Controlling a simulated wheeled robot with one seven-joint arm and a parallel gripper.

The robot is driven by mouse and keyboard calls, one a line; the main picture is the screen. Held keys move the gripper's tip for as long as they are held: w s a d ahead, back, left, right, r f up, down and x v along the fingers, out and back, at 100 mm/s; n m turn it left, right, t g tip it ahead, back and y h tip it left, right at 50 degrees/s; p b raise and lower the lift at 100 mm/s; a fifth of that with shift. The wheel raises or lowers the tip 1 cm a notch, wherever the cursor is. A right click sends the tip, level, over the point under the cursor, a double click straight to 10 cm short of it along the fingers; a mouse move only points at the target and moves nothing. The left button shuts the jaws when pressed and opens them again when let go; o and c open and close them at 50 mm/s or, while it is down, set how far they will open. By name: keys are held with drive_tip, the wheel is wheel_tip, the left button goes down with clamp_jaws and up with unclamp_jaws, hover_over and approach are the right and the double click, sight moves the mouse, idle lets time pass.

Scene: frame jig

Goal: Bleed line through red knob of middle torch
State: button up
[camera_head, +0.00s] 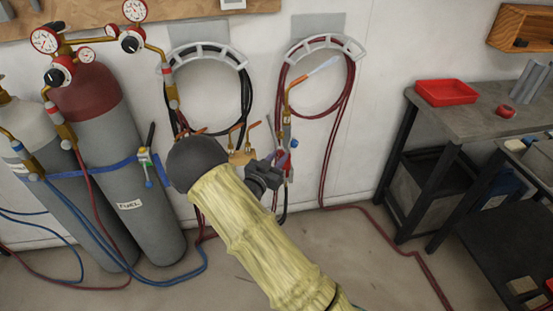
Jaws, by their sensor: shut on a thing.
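My gripper (276,168), at the end of my arm in its yellow sleeve, is in front of the wall below the two hose hangers. Its small dark jaws are shut at a red part (283,160), which looks like a red knob low on a torch. My gripper hides most of this spot. A torch (289,105) with a brass neck and a pale blue and orange tip rises above the jaws. Brass torch parts (241,157) show just left of the jaws, partly hidden by my wrist. I cannot tell clearly which torch is the middle one.
Two gas cylinders (113,135) with gauges and a blue strap stand at the left. Black hose hangs on the left hanger (206,55), red hose on the right hanger (320,47). A workbench (480,122) with a red tray (446,92) is at the right. Hoses cross the floor.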

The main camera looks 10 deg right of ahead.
drive_tip(key=shift+s+d, duration=0.15)
drive_tip(key=shift+d, duration=0.05)
idle(0.4)
drive_tip(key=shift+n+p, duration=0.3)
drive_tip(key=shift+n, duration=0.1)
drive_tip(key=n+p, duration=0.2)
drive_tip(key=n, duration=0.1)
drive_tip(key=shift+a+r, duration=0.1)
drive_tip(key=shift+r, duration=0.1)
drive_tip(key=n+p, duration=0.1)
drive_tip(key=n, duration=0.2)
drive_tip(key=shift+g+p, duration=0.3)
drive_tip(key=shift+p, duration=0.05)
drive_tip(key=shift+n+p, duration=0.5)
drive_tip(key=shift+n, duration=0.4)
drive_tip(key=n+p, duration=0.1)
drive_tip(key=n, duration=0.1)
drive_tip(key=n+p, duration=0.1)
drive_tip(key=shift+d+n, duration=0.2)
drive_tip(key=shift+n, duration=0.2)
drive_tip(key=shift+a+n, duration=0.15)
drive_tip(key=shift+n, duration=0.75)
